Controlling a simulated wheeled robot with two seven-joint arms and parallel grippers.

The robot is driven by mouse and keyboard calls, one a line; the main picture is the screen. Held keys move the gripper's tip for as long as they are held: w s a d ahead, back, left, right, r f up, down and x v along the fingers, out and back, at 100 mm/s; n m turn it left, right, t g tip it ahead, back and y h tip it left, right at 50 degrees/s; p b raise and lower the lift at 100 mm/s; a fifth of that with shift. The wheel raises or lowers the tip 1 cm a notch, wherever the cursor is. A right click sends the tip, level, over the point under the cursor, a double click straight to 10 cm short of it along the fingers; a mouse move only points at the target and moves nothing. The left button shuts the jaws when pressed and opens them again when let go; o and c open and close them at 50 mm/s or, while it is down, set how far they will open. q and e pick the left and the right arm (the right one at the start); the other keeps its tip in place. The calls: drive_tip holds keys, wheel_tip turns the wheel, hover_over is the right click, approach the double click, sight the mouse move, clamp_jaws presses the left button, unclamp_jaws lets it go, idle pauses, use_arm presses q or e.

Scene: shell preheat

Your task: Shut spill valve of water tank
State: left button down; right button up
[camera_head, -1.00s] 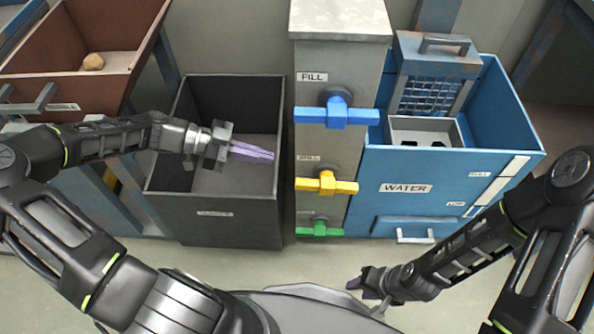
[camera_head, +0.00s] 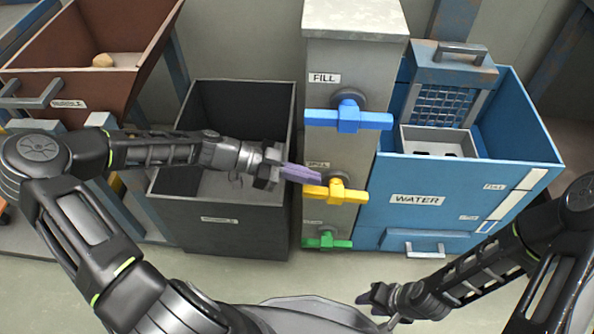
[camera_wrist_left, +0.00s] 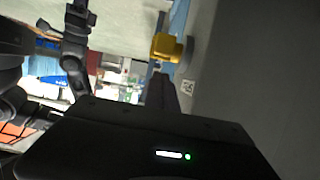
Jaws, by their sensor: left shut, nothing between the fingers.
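The spill valve has a yellow cross handle (camera_head: 338,191) on the grey column (camera_head: 345,70), under a partly covered label that seems to read SPILL. The handle's bar lies roughly level. My left gripper (camera_head: 318,175) is shut and empty, its purple fingertips just at the left end of the yellow handle; whether they touch cannot be told. The yellow handle also shows in the left wrist view (camera_wrist_left: 166,48), just beyond the dark fingers. The blue water tank (camera_head: 415,215), labelled WATER, stands right of the column. My right gripper (camera_head: 362,298) is low, near my base, away from the valve.
A blue FILL valve (camera_head: 348,120) sits above the yellow one and a green valve (camera_head: 327,241) below. A dark open bin (camera_head: 225,228) stands left of the column. A brown hopper (camera_head: 110,85) holding a lump is at the far left.

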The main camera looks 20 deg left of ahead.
use_arm(q)
drive_tip(key=shift+a+f, duration=0.1)
drive_tip(key=shift+f, duration=0.9)
drive_tip(key=shift+f, duration=0.1)
